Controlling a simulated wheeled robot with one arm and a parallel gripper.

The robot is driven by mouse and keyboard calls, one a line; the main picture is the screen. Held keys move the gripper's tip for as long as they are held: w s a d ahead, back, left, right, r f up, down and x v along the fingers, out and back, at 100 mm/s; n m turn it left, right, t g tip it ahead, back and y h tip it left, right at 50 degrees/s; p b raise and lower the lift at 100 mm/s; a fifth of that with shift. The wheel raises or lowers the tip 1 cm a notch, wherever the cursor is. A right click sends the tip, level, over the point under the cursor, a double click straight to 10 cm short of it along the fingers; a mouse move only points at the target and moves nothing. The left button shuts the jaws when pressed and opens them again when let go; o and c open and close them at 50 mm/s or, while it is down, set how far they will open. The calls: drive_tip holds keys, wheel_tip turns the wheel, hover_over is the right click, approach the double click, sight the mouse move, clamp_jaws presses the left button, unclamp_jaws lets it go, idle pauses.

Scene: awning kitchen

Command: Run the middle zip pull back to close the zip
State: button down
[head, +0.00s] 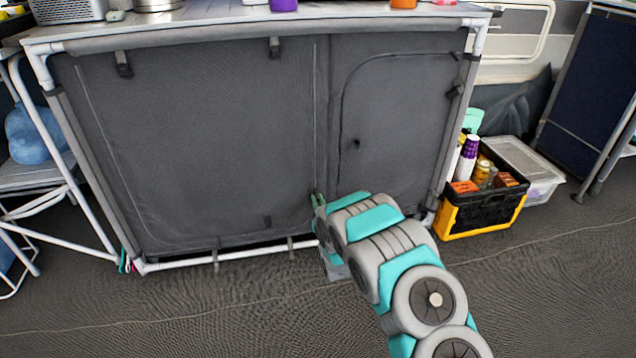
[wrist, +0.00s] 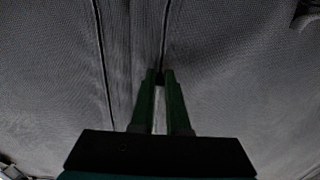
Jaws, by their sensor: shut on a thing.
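The grey fabric cupboard front (head: 200,140) is upright under a white-framed counter. A middle zip line (head: 315,120) runs down it from near the top to my gripper. My gripper (head: 318,198) is at the lower part of this line, close against the fabric. In the wrist view, my green fingers (wrist: 160,76) are nearly together at the lower end of a seam (wrist: 164,35), with a small dark piece, the middle zip pull (wrist: 160,77), between their tips. The pull is mostly hidden by the fingers and cannot be made out in the head view.
A curved zip (head: 343,95) outlines the right panel, with a small dark tab (head: 356,143) on it. A black and yellow crate (head: 485,210) with bottles stands at the right, beside a clear lidded box (head: 525,165). The floor in front is clear.

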wheel_tip(320, 180, down, 12)
drive_tip(key=b, duration=0.1)
drive_tip(key=shift+r, duration=0.1)
idle(0.4)
drive_tip(key=c, duration=0.9)
unclamp_jaws()
drive_tip(key=shift+s, duration=0.1)
drive_tip(key=p+v, duration=0.1)
drive_tip(key=v, duration=0.6)
drive_tip(key=shift+s, duration=0.3)
drive_tip(key=shift+d, duration=0.1)
